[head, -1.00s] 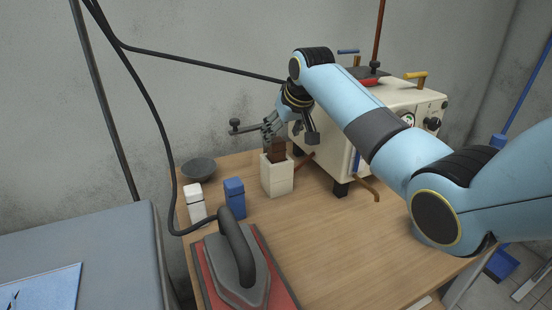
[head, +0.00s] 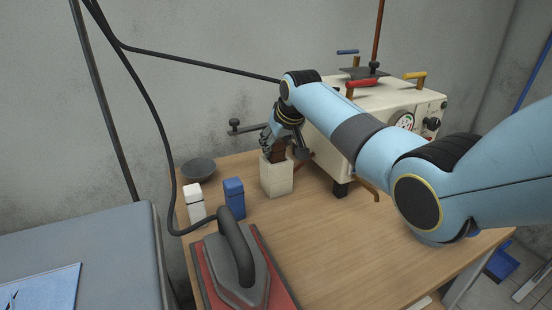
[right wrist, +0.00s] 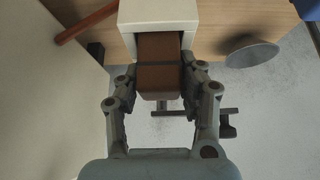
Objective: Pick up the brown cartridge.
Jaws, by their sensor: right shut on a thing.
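The brown cartridge (head: 278,153) stands upright in the cream square holder (head: 277,179) on the wooden table, its upper part showing above the rim. In the right wrist view the brown cartridge (right wrist: 158,68) lies between the two fingers and its lower end is hidden inside the holder (right wrist: 158,14). My right gripper (head: 279,150) is shut on the cartridge from above, and it also shows in the right wrist view (right wrist: 159,78) with a finger on each side. My left gripper is not in view.
A blue box (head: 234,198), a white box (head: 195,203) and a grey bowl (head: 198,168) stand left of the holder. A grey iron (head: 235,265) rests on a red mat in front. A cream machine (head: 385,110) stands close behind on the right. The table's front right is clear.

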